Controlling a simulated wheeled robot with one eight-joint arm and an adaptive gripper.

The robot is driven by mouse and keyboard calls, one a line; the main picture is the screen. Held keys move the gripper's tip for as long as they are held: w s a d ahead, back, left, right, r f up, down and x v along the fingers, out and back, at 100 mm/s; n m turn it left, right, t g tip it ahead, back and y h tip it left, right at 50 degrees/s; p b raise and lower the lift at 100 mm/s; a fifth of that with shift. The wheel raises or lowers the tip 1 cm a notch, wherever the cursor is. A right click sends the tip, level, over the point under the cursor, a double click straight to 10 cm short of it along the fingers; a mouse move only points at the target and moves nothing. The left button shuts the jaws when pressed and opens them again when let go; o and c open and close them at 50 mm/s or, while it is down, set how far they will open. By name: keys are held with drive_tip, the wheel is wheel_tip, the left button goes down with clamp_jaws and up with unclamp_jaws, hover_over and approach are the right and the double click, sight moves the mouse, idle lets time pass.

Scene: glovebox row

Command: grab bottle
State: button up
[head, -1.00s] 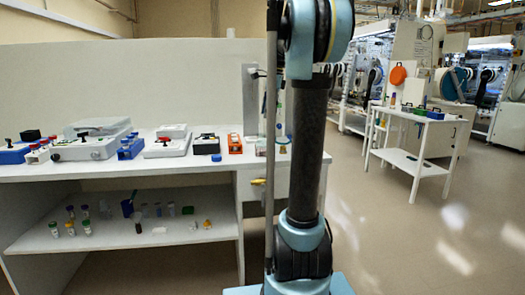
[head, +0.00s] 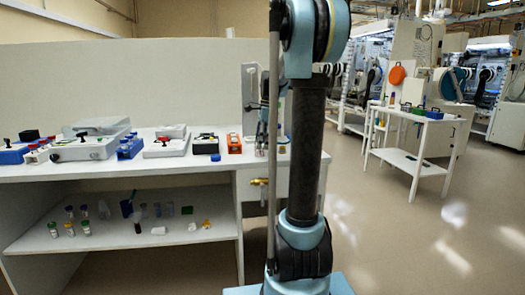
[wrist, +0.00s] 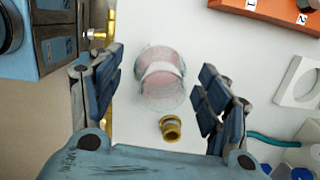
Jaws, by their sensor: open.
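A clear round bottle (wrist: 160,78) with pinkish contents stands on the white bench top in the wrist view, seen from above. My gripper (wrist: 160,95) is open, with one finger pad to the left of the bottle and one to the right. Gaps show between both pads and the bottle, and nothing is held. In the head view my gripper (head: 262,130) is over the right end of the bench, partly hidden by my arm. I cannot make out the bottle clearly there.
A small brass fitting (wrist: 171,128) lies just beside the bottle, nearer my palm. An orange block (wrist: 270,12) and a white square piece (wrist: 299,82) lie to the right. A brass valve (wrist: 100,35) sticks out at the bench edge on the left.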

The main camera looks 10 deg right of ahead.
drive_tip(key=shift+a+f, duration=0.2)
drive_tip(key=shift+f, duration=0.65)
drive_tip(key=shift+a+f, duration=0.15)
drive_tip(key=shift+f, duration=0.65)
drive_tip(key=c, duration=1.3)
drive_tip(key=shift+o, duration=0.2)
drive_tip(key=shift+r, duration=0.15)
